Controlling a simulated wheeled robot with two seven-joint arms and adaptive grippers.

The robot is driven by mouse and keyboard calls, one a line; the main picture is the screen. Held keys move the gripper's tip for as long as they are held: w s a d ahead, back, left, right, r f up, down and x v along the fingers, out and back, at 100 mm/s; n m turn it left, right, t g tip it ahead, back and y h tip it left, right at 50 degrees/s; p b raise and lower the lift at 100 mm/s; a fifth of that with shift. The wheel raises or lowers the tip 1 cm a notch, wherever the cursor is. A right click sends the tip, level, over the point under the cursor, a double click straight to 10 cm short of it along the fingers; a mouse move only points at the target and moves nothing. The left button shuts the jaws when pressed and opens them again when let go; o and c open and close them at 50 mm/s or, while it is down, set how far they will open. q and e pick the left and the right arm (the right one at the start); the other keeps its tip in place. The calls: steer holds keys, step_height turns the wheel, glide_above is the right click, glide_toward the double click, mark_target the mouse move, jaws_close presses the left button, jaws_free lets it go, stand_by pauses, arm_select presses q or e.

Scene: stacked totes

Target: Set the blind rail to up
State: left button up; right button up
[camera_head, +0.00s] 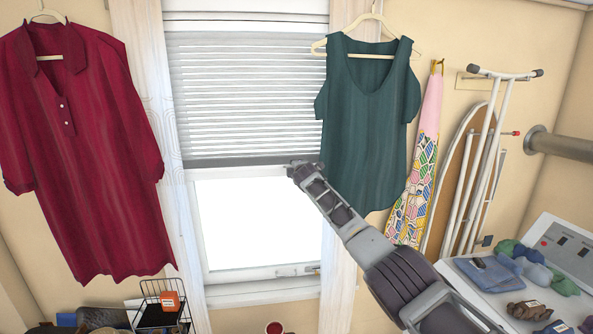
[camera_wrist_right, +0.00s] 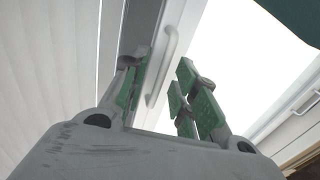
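The window blind (camera_head: 245,95) is white and slatted, and it hangs over the upper part of the window. Its grey bottom rail (camera_head: 235,161) lies level across the window at about mid-height, with bright glass below. My right gripper (camera_head: 298,168) is at the right part of the rail. In the right wrist view, the right gripper (camera_wrist_right: 160,88) is open, with green-padded fingers apart. The grey rail (camera_wrist_right: 141,25) is beyond the left finger. A pale bar handle (camera_wrist_right: 168,62) shows between the fingertips; I cannot tell whether they touch it. My left gripper is not in view.
A teal top (camera_head: 367,120) hangs close to the right arm, and a red shirt (camera_head: 85,150) hangs at left. An ironing board (camera_head: 462,170) leans at right. Folded clothes (camera_head: 490,272) lie on a white surface at lower right. A black wire rack (camera_head: 163,308) stands at lower left.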

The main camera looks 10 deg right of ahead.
steer(key=shift+s, duration=0.4)
steer(key=v, duration=1.1)
stand_by(1.6)
stand_by(0.3)
